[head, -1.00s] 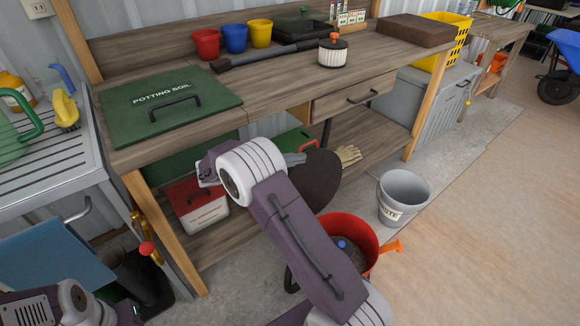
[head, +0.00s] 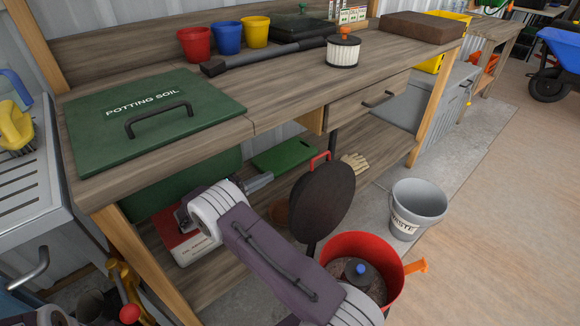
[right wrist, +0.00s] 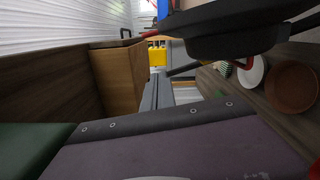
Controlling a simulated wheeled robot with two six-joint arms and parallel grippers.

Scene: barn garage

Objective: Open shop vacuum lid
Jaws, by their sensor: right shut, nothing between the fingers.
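The shop vacuum has a red drum (head: 390,250) on the floor in front of the workbench. Its mouth is open and a blue-topped part (head: 361,270) shows inside. Its round dark lid (head: 325,203) stands steeply tilted up behind the drum, with a red handle on its upper edge. The lid also shows as a dark shape across the top of the right wrist view (right wrist: 245,30). My right gripper (head: 264,181) is shut and empty, left of the lid and apart from it; its fingers (right wrist: 158,92) also show in the wrist view. My left gripper is not in view.
The workbench (head: 290,95) holds a potting soil bin lid (head: 150,115), several pots and a pleated filter (head: 343,52). A lower shelf holds a red and white box (head: 190,240) and gloves (head: 354,162). A grey bucket (head: 418,208) stands right of the vacuum; floor beyond is clear.

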